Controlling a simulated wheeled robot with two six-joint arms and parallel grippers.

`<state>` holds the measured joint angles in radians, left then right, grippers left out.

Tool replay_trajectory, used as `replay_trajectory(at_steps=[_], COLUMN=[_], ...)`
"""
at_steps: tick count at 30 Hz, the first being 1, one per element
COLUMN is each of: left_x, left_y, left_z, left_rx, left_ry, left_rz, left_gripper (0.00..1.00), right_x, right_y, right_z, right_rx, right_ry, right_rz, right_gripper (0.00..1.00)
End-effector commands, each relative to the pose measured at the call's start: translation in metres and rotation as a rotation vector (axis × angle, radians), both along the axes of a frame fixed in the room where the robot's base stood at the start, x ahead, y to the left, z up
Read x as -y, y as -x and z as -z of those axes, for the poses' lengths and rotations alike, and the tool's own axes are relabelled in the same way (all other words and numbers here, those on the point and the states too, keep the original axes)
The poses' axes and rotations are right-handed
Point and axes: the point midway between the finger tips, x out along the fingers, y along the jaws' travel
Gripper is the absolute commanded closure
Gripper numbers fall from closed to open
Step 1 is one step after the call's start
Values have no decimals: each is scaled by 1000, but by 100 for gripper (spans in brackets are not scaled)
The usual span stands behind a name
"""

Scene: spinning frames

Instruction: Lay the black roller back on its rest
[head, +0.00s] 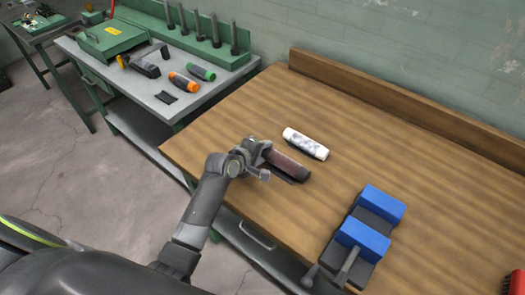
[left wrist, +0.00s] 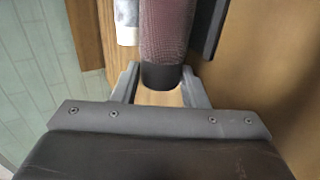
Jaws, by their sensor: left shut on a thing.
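A dark roller with a red-brown textured body and black ends (head: 288,164) is at the left part of the wooden workbench. My left gripper (head: 265,161) is shut on its near left end. The left wrist view shows the roller's body (left wrist: 167,30) and its black end between the two fingers (left wrist: 160,84). A thin dark flat piece (left wrist: 211,28) lies beside and below the roller, partly hidden by it. I cannot tell whether the roller touches it. My right gripper is not in view.
A white patterned roller (head: 305,144) lies just behind the held one. A vise with blue jaws (head: 368,237) stands to the right. The grey bench (head: 188,108) holds green (head: 201,72) and orange (head: 184,83) rollers and a dark plate (head: 166,97). The workbench's back right is clear.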

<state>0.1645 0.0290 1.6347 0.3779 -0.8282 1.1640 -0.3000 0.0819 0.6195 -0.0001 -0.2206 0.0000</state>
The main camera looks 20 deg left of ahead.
Motion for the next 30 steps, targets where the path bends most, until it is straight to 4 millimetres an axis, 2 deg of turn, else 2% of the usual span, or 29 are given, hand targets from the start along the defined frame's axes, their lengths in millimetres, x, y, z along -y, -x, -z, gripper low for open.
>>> replay_trajectory(at_steps=[1,10,11,16,26,30], left_x=[0,0,0,0,-1,-5], left_y=[2,5,5,5,7,15], left_z=[8,14,14,15,15,9], left_rx=[-14,-26,-27,-28,-29,-27], left_ry=[-1,-1,-1,-1,-1,-1], left_rz=[1,1,2,1,0,0], left_gripper=[100,100,58,37,35,35], right_x=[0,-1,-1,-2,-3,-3], right_y=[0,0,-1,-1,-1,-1], right_z=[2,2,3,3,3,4], right_rx=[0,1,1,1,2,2], right_ry=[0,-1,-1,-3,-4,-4], right_rz=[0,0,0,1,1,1], right_gripper=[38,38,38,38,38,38])
